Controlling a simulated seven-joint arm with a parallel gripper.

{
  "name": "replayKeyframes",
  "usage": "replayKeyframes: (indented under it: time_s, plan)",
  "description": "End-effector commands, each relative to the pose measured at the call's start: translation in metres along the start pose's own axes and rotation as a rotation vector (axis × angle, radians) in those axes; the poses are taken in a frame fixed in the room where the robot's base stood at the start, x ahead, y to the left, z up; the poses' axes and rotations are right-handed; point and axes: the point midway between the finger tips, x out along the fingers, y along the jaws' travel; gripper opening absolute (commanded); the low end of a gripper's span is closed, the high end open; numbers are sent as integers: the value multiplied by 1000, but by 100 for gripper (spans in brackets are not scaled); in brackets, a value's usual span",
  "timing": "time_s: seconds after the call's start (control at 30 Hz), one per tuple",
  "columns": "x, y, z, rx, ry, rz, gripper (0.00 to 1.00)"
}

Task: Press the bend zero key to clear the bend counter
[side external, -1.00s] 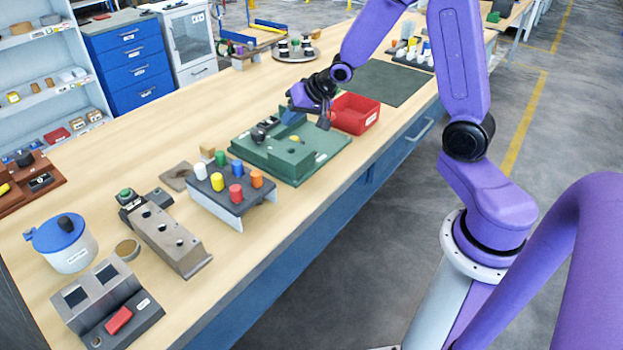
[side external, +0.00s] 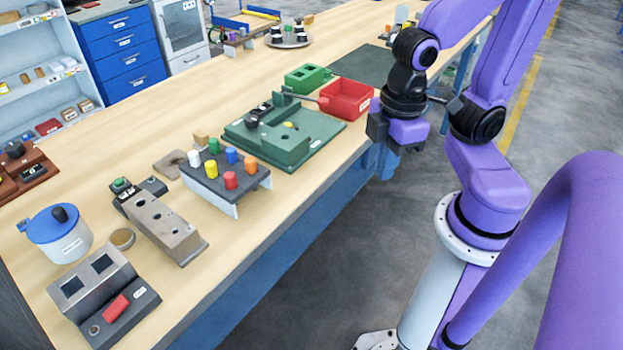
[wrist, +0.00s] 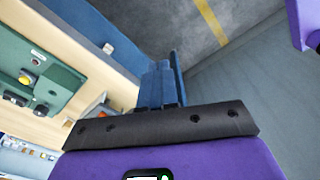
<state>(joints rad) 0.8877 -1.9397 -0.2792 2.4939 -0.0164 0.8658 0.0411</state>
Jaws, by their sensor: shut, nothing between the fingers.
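A grey sloped box (side external: 92,280) with two dark windows stands at the near left end of the bench in the side external view. On its dark front base are a red bar-shaped key (side external: 116,309) and a small round button (side external: 94,329). I cannot read which is marked as the bend zero key. My gripper (wrist: 165,82) shows blue fingers shut together and empty in the wrist view. In the side external view it hangs beside the bench's front edge, right of the red bin and far from the box. The wrist view does not show the box.
A green fixture (side external: 290,150), a red bin (side external: 346,100) and a rack with coloured pegs (side external: 225,185) stand on the bench. A grey block with holes (side external: 165,230) and a blue-lidded pot (side external: 58,235) stand nearer the box. Open floor lies beyond the front edge.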

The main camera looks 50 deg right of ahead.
Motion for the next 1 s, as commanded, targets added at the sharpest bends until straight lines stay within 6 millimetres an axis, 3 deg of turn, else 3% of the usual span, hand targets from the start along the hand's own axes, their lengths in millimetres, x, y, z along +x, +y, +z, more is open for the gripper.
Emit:
replayKeyframes:
  time_s: [0.17, 0.7, 0.73, 0.87, 1.0]
  plan:
    - [-3, -11, 13, -77, -30, -16, 0]
    - [-3, -11, 13, -77, -31, -16, 0]
    - [-3, -11, 13, -77, -31, -16, 6]
    - [-6, -8, 5, -44, -31, -15, 49]
    - [-16, 7, -26, 103, -33, -10, 94]
